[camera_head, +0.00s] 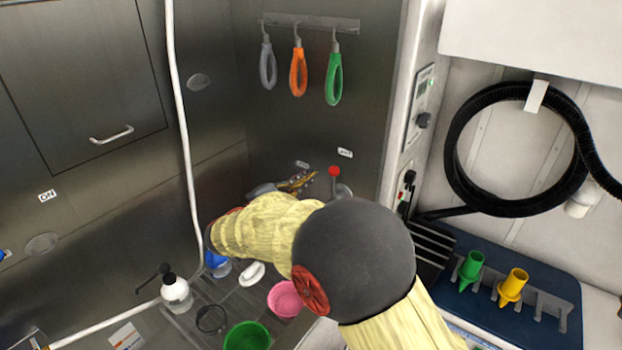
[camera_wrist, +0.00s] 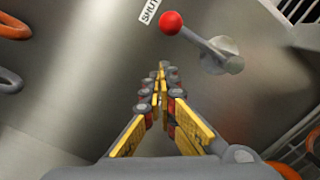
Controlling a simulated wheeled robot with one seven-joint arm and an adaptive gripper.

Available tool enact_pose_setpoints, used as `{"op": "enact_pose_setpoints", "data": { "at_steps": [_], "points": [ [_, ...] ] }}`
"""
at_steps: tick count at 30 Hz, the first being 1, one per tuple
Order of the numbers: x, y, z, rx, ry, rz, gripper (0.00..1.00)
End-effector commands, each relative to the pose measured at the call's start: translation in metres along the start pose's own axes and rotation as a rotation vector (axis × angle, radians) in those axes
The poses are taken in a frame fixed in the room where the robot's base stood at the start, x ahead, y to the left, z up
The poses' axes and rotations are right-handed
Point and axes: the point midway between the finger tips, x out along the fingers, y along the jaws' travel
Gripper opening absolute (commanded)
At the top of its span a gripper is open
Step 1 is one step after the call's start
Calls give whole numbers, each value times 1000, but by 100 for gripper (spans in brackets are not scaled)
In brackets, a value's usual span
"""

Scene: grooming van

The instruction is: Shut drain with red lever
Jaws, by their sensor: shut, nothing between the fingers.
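The drain lever has a red ball knob (camera_head: 334,171) on a grey arm and stands on the steel back wall, below and left of a small label. In the wrist view the red knob (camera_wrist: 171,22) lies at the upper left of the lever's grey arm, which runs down right to its round pivot (camera_wrist: 222,55). A label (camera_wrist: 149,11) reading "SHUT" is beside the knob. My gripper (camera_head: 311,175) is shut and empty, just left of the knob in the head view. In the wrist view its fingertips (camera_wrist: 163,68) point at the wall below the knob, apart from it.
Orange (camera_head: 298,73), green and grey loops hang on a rail above. A soap bottle (camera_head: 176,293), pink bowl (camera_head: 286,299) and green bowl (camera_head: 247,337) stand in the tub below. A control panel (camera_head: 420,100) is at the right. A white hose (camera_head: 181,110) runs down the left.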

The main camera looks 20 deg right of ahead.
Motion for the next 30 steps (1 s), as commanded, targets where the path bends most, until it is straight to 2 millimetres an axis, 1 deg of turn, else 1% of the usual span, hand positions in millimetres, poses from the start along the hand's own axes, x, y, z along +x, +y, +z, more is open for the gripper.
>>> {"op": "enact_pose_setpoints", "data": {
  "at_steps": [3, 6, 9, 13, 15, 19, 30],
  "points": [
    [-27, 5, 0, 0, 5, 3, 0],
    [-49, 6, 0, 1, 4, 3, 0],
    [-68, 5, 0, -1, 3, 2, 0],
    [-87, 4, 0, 0, 3, 1, 0],
    [-93, 4, 0, 1, 1, 2, 0],
    [-100, 3, 0, 0, 0, 0, 0],
    [-100, 3, 0, 1, 0, 0, 0]
  ]
}}
